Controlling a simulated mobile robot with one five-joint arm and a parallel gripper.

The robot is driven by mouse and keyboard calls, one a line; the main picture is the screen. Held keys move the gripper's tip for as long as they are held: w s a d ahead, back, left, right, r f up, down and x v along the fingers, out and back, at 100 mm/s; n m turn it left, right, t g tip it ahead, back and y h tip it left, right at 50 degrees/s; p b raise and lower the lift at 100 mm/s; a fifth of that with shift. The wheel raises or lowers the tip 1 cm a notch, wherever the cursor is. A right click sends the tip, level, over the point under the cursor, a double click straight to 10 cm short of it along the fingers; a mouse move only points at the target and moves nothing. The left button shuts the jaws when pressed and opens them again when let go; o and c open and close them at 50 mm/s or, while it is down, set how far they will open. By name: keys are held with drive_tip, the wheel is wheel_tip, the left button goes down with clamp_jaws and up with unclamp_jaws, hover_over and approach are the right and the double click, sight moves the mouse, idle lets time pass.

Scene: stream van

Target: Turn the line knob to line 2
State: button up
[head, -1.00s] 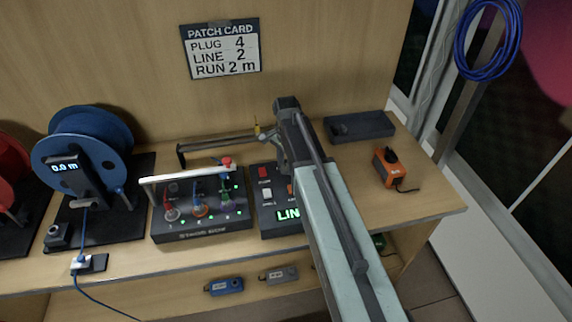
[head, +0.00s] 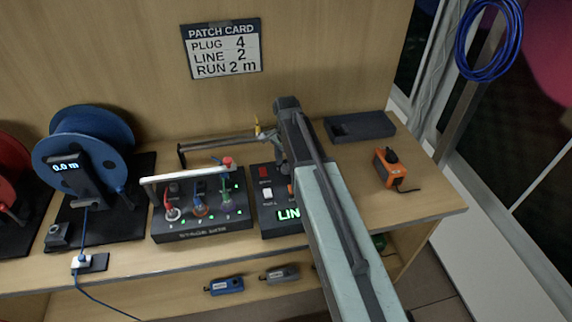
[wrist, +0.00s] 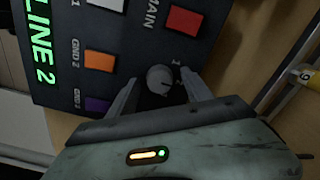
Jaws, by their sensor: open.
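The line knob (wrist: 159,78) is a small round grey knob on the dark control box (wrist: 130,52), seen in the wrist view. My gripper (wrist: 161,84) is open, with one finger on each side of the knob. I cannot tell whether either finger touches it. The green display (wrist: 38,60) on the box reads LINE 2. In the head view the display (head: 289,213) shows only LIN, because my arm covers the rest. The knob is hidden there behind my arm.
Red (wrist: 184,20), white, orange (wrist: 99,61) and purple buttons sit close to the knob. The stage box (head: 203,237) with its pale handle stands left of the control box. A patch card (head: 222,48) on the wall reads PLUG 4, LINE 2, RUN 2 m.

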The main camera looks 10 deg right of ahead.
sight(287, 168)
wheel_tip(287, 168, up, 8)
drive_tip(key=p, duration=0.7)
drive_tip(key=shift+p, duration=0.35)
drive_tip(key=shift+f, duration=0.15)
drive_tip(key=shift+s, duration=0.3)
drive_tip(key=s+n, duration=1.2)
drive_tip(key=s, duration=0.2)
